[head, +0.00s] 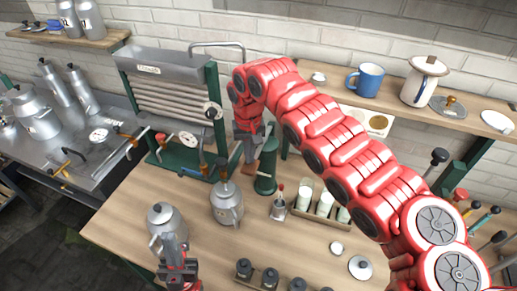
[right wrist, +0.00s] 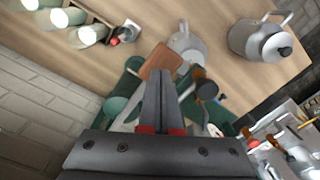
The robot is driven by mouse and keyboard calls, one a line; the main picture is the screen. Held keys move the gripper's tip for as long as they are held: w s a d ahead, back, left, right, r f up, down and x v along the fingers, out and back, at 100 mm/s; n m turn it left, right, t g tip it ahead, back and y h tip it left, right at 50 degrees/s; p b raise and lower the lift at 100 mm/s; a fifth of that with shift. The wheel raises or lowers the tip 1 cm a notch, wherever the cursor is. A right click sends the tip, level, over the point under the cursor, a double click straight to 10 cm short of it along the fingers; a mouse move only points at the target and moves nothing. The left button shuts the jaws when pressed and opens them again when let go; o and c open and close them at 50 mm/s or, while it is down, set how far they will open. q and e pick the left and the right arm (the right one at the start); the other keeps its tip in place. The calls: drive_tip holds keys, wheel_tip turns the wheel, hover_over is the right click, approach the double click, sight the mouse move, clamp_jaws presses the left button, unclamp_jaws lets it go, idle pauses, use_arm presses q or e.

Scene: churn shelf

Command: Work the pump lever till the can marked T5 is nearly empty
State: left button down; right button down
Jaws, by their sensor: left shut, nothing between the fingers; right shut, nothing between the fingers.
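My right gripper (head: 249,157) is shut and empty, pointing down beside a green upright cylinder (head: 266,172), which looks like the pump body. In the right wrist view its closed fingers (right wrist: 165,75) lie over a flat brown piece (right wrist: 161,61) and beside the green cylinder (right wrist: 122,88). I cannot tell whether they touch, nor clearly make out the pump lever. A grey can (head: 227,204) stands in front of the pump; a second grey can (head: 160,218) stands further left. No T5 mark is readable. My left gripper (head: 174,243) is shut at the second can's near side.
A cooler with a trough (head: 165,64) and green frame stands behind. A rack of milk glasses (head: 322,204) is right of the pump. Dark weights (head: 268,278) stand at the front. A wall shelf holds a blue mug (head: 366,80) and a white pot (head: 421,83). My right arm crosses the table.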

wheel_tip(320, 180, down, 10)
drive_tip(key=b, duration=0.7)
wheel_tip(320, 180, up, 10)
drive_tip(key=shift+r+p, duration=0.15)
drive_tip(key=shift+p, duration=1.05)
drive_tip(key=shift+r, duration=0.15)
